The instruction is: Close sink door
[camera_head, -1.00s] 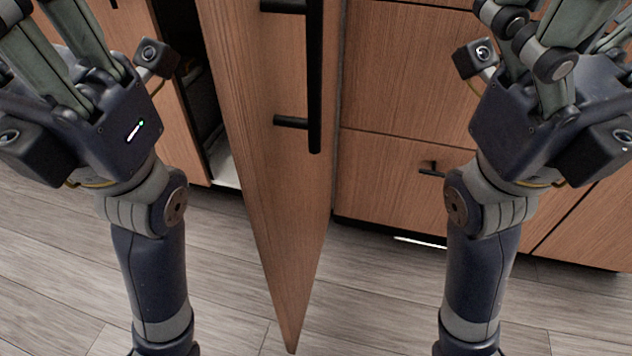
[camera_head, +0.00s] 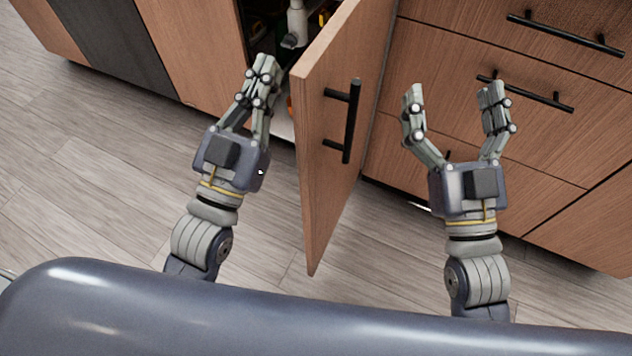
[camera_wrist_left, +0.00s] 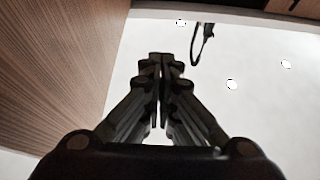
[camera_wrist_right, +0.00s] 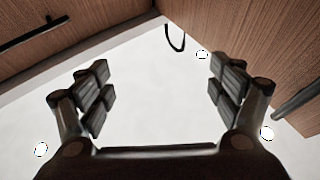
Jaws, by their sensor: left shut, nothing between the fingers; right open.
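The sink door (camera_head: 323,180) is a wooden cabinet door with a black vertical bar handle (camera_head: 351,120). It stands swung open, sticking out from the cabinet between my two grippers. My left gripper (camera_head: 268,62) is shut and empty, left of the door in front of the cabinet opening. My right gripper (camera_head: 450,90) is open and empty, right of the door in front of the drawers. In the left wrist view a wooden panel (camera_wrist_left: 60,70) fills the left side. In the right wrist view wood (camera_wrist_right: 240,50) shows at upper right, with part of a dark bar.
Drawers with black handles (camera_head: 565,35) are to the right of the door. Inside the opening are a pale pipe (camera_head: 297,22) and dark items. A dark appliance panel (camera_head: 112,42) is at upper left. The wood-plank floor (camera_head: 90,180) is clear.

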